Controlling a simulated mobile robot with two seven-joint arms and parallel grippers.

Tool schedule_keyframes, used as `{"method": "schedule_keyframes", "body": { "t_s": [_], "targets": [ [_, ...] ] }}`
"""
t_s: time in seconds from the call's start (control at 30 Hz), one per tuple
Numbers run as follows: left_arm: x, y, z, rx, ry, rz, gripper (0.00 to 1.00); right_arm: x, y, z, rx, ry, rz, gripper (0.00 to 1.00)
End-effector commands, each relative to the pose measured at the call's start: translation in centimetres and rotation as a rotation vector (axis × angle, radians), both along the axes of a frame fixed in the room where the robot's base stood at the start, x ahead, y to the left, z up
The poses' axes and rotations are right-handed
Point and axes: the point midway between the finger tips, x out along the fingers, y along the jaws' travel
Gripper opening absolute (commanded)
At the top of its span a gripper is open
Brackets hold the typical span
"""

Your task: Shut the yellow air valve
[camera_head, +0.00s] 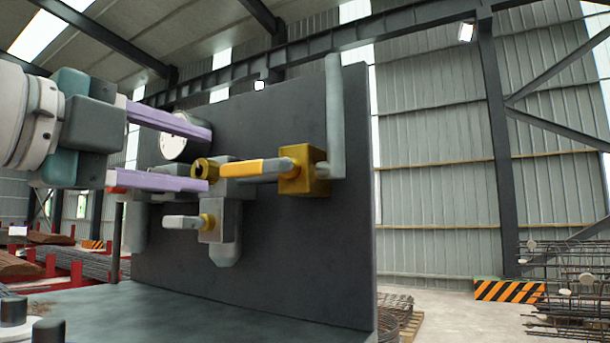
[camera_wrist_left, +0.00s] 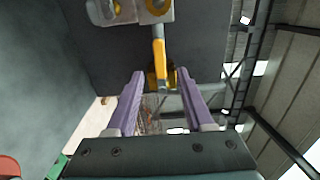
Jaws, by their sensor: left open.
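The yellow air valve has a brass-yellow body (camera_head: 316,181) on the dark panel. Its lever (camera_head: 256,169), orange with grey sections, lies about level and points left from the body. My left gripper (camera_head: 209,160) is open and empty, left of the lever, with one purple finger above the lever's level and one below. In the left wrist view, the open fingers (camera_wrist_left: 160,75) frame the lever (camera_wrist_left: 158,48) beyond their tips. I cannot tell the depth gap. No contact shows. My right gripper is not in view.
A smaller valve with a grey lever (camera_head: 182,222) sits just below, close to my lower finger. A round gauge (camera_head: 174,147) is behind the fingers. A grey vertical pipe (camera_head: 334,110) rises from the yellow valve. The dark panel (camera_head: 300,270) stands close behind; a grey tabletop (camera_head: 150,320) lies below.

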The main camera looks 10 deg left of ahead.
Motion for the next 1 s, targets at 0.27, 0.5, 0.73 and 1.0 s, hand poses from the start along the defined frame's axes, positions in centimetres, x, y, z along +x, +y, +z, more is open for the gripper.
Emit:
{"method": "schedule_keyframes", "body": {
  "t_s": [0.27, 0.5, 0.73, 1.0],
  "targets": [
    [4.6, -1.8, 0.7, -0.006, 0.005, 0.0, 0.53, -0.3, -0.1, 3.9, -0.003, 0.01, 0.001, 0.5],
    [7.6, -2.8, 0.3, -0.003, 0.002, 0.001, 0.53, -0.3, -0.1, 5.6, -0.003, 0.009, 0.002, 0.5],
    [8.3, -3.1, 0.0, 0.0, 0.002, 0.001, 0.53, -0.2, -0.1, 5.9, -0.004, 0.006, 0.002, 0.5],
    [8.3, -3.1, -0.1, -0.001, 0.003, 0.001, 0.42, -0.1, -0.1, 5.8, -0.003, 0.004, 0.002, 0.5]
  ]
}}
